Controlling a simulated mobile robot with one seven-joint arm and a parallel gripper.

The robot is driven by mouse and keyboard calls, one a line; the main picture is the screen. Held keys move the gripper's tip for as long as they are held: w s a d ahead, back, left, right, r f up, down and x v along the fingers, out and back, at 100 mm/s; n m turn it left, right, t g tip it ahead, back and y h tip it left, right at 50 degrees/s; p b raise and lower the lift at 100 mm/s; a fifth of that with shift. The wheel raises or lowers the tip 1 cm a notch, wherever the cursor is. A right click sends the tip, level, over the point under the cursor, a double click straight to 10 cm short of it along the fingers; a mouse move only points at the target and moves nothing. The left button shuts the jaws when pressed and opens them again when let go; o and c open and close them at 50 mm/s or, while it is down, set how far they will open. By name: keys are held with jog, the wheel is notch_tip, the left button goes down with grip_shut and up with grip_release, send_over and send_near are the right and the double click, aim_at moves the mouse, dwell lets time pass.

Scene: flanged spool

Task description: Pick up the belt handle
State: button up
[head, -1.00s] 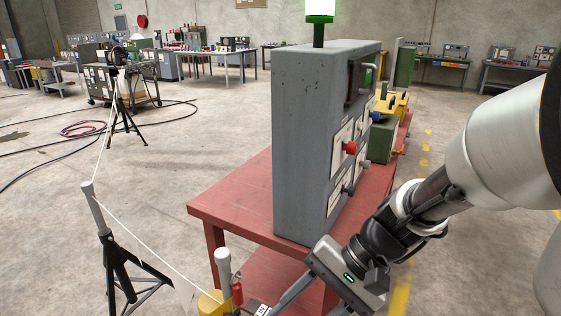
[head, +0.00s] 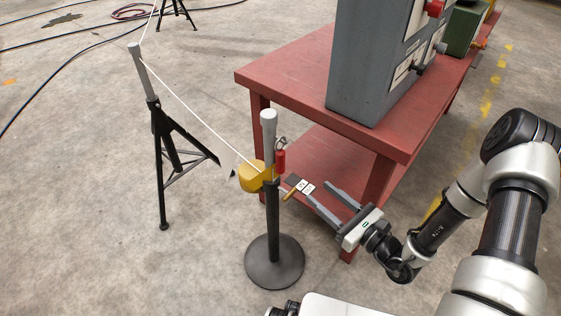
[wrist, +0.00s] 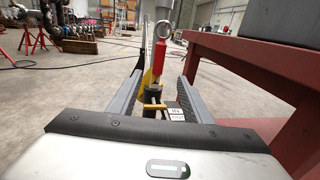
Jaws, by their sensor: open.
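A black post (head: 272,225) on a round base carries a yellow reel housing (head: 250,177) with a white strap. A red cylinder with a metal ring (head: 280,160) is beside the post; it also shows in the wrist view (wrist: 159,57). Below it a small yellow-brown bar handle (head: 289,194) sticks out, beside white tags (head: 304,187). In the wrist view the bar (wrist: 154,107) lies between the fingers. I cannot tell for certain which part is the belt handle. My gripper (head: 315,189) is open and points at the post, with nothing visibly held.
A red table (head: 285,75) with a lower shelf stands behind and right of my gripper, one leg close by. A grey cabinet (head: 372,65) is on it. A black tripod stand (head: 165,150) holds the strap at left. The floor between stand and post is clear.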

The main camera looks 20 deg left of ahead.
aim_at(284, 161)
jog(key=b+x, duration=0.2)
jog(key=x, duration=1.3)
jog(key=shift+s+a+r, duration=0.1)
jog(key=shift+a+r, duration=0.05)
grip_shut()
jog(key=shift+r, duration=0.15)
jog(key=shift+r, duration=0.25)
jog(key=w+r+p+v, duration=0.1)
jog(key=p+v, duration=0.2)
jog(key=v, duration=1.5)
jog(key=w+d+r+t, duration=0.1)
jog(key=w+d+r, duration=0.2)
jog(key=d+r, duration=0.5)
jog(key=w+d+r, duration=0.3)
jog(key=d+r, duration=0.5)
jog(key=d, duration=0.1)
notch_tip(284, 161, up, 12)
jog(key=m+t+h+p, duration=0.5)
jog(key=h+p, duration=0.1)
jog(key=p, duration=1.2)
jog(key=shift+s+a+f+m+p, duration=0.15)
jog(key=shift+s+a+m+p, duration=0.1)
jog(key=shift+a+m+p, duration=0.15)
